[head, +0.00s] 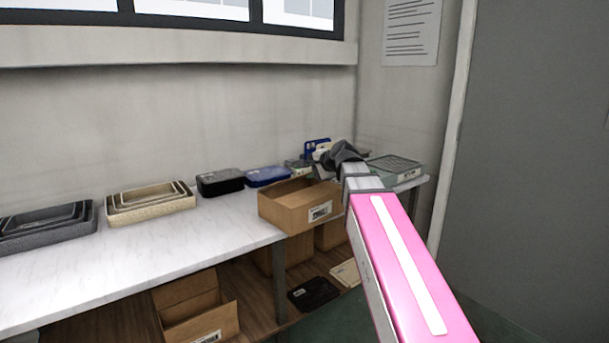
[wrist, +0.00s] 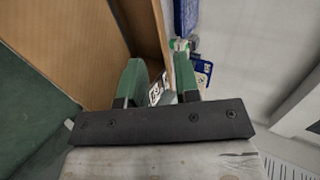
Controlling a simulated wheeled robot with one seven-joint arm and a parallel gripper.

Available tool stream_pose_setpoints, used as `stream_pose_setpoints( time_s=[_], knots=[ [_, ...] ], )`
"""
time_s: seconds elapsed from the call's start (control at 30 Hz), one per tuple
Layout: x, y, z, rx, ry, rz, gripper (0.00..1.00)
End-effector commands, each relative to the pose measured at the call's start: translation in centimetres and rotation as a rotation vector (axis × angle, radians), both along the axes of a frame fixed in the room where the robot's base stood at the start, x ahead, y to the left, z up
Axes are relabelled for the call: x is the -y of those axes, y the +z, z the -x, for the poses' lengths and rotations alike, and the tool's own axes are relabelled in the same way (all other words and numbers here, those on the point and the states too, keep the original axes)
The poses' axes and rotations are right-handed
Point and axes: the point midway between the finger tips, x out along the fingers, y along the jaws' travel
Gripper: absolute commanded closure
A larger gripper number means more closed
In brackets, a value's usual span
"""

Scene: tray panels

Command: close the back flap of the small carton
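A brown open-topped carton (head: 283,211) with a white label on its front stands on the counter's right part. Its inside shows from above, and my gripper hides part of its far right side, so I cannot clearly make out the back flap. My gripper (head: 338,153) is above the carton's far right corner. In the wrist view the gripper (wrist: 160,82) has its two green fingers apart. The brown carton wall (wrist: 95,40) is left of and beyond the fingers. A small black-and-white label shows between the fingertips; I cannot tell whether they touch anything.
Nested grey trays (head: 45,225), nested beige trays (head: 150,201), a black box (head: 220,181) and a blue box (head: 268,176) line the wall. A grey-green tray (head: 394,168) is right of my gripper. Another open carton (head: 200,311) sits on the lower shelf. The counter's front left is clear.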

Motion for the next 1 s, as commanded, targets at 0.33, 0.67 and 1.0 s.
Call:
stream_pose_setpoints(
  time_s=[0.33, 0.67, 1.0],
  knots=[
    [0.4, 0.3, 0.4, 0.000, 0.000, 0.000, 0.70],
    [-1.0, 1.6, -1.4, 0.043, 0.169, 0.209, 1.00],
    [-4.1, 7.4, -4.5, 0.141, 0.838, 0.855, 1.00]
  ],
)
